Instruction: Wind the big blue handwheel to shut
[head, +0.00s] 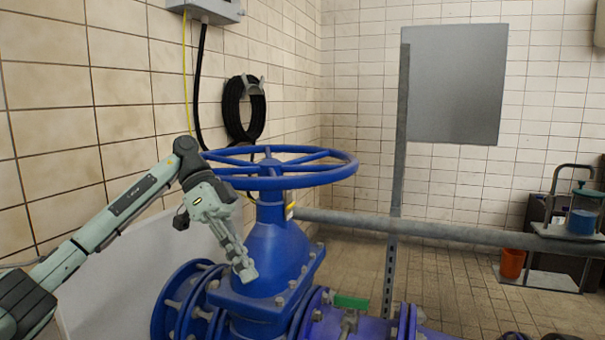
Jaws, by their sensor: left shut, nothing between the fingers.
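The big blue handwheel (335,173) lies flat on top of the blue valve body (268,243), in the middle of the head view. My left gripper (246,272) is shut and empty. It points down in front of the valve body, below the left side of the wheel's rim, and is not around the rim. Whether its tips touch the valve body I cannot tell. My right gripper is not in view.
A grey post (397,170) and a horizontal grey pipe (450,232) stand right of the valve. A green-handled small valve (351,302) sits low in front. A black hose coil (243,108) hangs behind the wheel. An orange bucket (512,263) stands far right.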

